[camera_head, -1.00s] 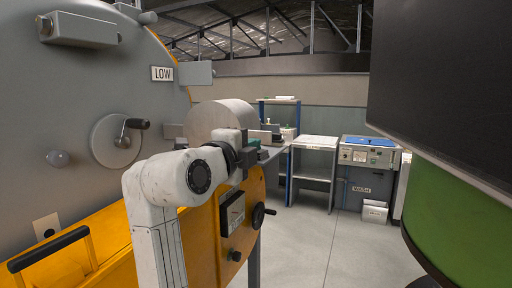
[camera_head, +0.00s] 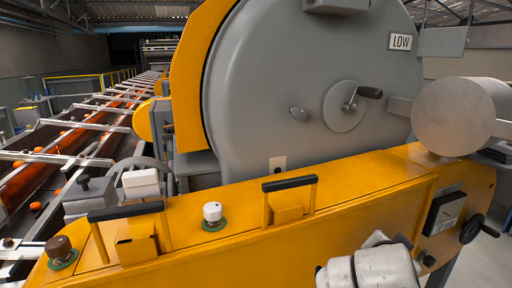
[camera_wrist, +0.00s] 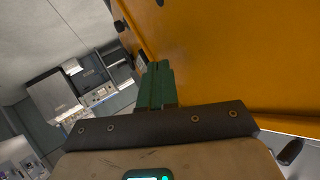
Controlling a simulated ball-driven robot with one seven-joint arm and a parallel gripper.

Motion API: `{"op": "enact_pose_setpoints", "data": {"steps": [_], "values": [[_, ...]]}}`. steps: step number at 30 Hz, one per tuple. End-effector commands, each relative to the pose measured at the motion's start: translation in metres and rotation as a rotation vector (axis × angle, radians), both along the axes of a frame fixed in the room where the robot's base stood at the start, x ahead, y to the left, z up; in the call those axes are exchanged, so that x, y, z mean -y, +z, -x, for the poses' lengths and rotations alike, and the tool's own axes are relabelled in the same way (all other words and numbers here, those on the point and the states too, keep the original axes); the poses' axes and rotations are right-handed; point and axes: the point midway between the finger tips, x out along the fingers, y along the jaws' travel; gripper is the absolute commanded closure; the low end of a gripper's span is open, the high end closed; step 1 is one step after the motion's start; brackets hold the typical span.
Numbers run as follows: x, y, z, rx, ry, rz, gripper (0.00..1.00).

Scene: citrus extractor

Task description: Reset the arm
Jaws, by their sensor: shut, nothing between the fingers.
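My gripper (camera_wrist: 154,85) shows in the wrist view. Its two green fingers are together with nothing between them. It is beside the orange side of the citrus extractor (camera_wrist: 230,60). In the head view my white arm shows at the bottom right, low in front of the orange body (camera_head: 345,195), and my gripper is not visible there.
Black handles (camera_head: 125,211), a white knob (camera_head: 212,212) and a brown knob (camera_head: 60,248) stand on the orange top. A grey cylinder (camera_head: 455,115) and a dark handwheel (camera_head: 473,229) are at the right. A conveyor with oranges (camera_head: 60,180) runs back at the left.

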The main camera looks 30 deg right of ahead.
Motion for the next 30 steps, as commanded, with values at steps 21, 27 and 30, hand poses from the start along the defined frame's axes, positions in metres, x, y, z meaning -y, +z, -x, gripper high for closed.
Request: {"op": "enact_pose_setpoints", "data": {"steps": [21,27,30], "values": [[-0.216,-0.269,0.141,-1.015,1.41,-0.375,1.0],[-0.219,-0.271,0.144,-1.022,1.433,-0.379,1.0],[-0.219,-0.271,0.144,-1.021,1.432,-0.378,1.0]]}}
